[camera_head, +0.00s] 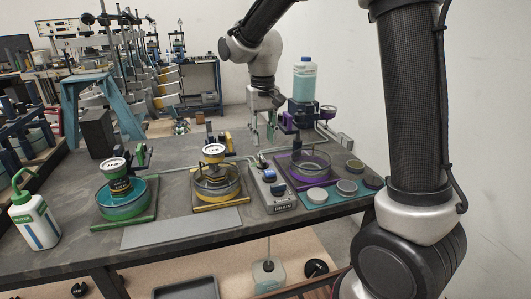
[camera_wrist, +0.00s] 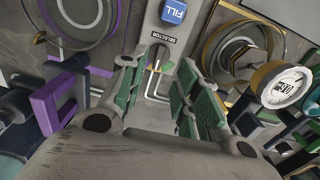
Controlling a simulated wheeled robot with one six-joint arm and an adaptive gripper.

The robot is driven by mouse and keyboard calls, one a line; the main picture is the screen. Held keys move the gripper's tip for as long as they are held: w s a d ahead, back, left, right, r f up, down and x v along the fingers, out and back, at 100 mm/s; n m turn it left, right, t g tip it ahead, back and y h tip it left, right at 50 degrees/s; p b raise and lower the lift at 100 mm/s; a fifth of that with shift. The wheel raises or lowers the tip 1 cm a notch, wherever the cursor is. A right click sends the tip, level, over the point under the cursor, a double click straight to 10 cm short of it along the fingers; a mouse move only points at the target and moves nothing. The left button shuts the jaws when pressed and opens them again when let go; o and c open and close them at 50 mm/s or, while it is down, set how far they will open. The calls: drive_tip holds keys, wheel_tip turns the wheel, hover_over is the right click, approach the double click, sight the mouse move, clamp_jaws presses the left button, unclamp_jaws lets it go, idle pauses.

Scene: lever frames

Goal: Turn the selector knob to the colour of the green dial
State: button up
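The selector knob (camera_wrist: 157,58) shows small below the "SELECTOR" label in the wrist view, between my fingertips; its pointing is hard to make out. It sits at the back end of the grey control panel (camera_head: 284,203). My gripper (camera_head: 262,137) is above that end, fingers pointing down. In the wrist view my gripper (camera_wrist: 155,88) is open, its green-padded fingers apart with nothing held. The green-framed station with its white-faced dial (camera_head: 113,165) stands at the left over a green basin (camera_head: 121,207). Its reading is too small to tell.
A bottle (camera_head: 34,216) stands at the left. A grey mat (camera_head: 182,228) lies bare in front.

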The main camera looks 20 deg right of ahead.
sight(263, 160)
wheel_tip(263, 160, down, 8)
drive_tip(key=shift+s+r, duration=0.1)
drive_tip(key=shift+r, duration=0.05)
idle(0.3)
clamp_jaws()
